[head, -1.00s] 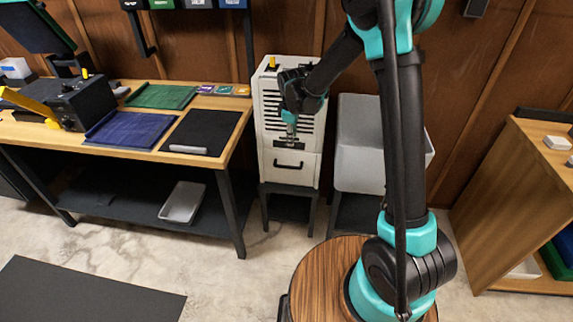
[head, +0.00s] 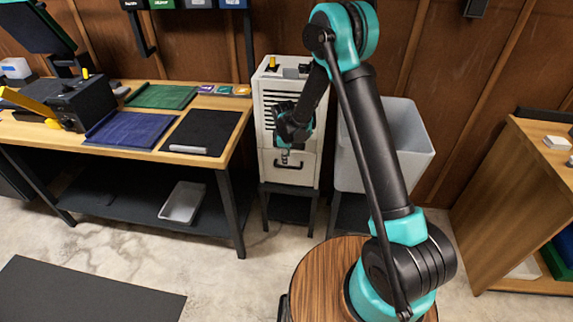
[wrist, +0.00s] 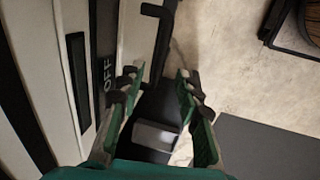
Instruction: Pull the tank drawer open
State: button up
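The tank drawer is the lower front (head: 305,172) of the white slatted cabinet (head: 309,105); it looks shut, flush with the cabinet. Its black handle (head: 297,166) is partly covered by my gripper (head: 285,158), which points down at it. In the wrist view the dark handle bar (wrist: 163,45) runs away from the cabinet side and down between the two green fingers of my gripper (wrist: 158,80). The fingers stand apart, with the bar between or just beyond their tips; contact is not clear. An "OFF" marking (wrist: 107,73) shows on the cabinet at left.
A light grey bin (head: 405,140) stands right of the cabinet. A workbench (head: 235,103) with blue, green and black mats is to the left. A wooden shelf unit (head: 510,170) is at far right. The concrete floor (head: 230,285) in front of the cabinet is clear.

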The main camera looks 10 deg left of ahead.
aim_at(292, 156)
jog(key=shift+w+f, duration=0.25)
jog(key=shift+f, duration=1.1)
jog(key=shift+w+f, duration=0.25)
jog(key=shift+f, duration=1.05)
grip_shut()
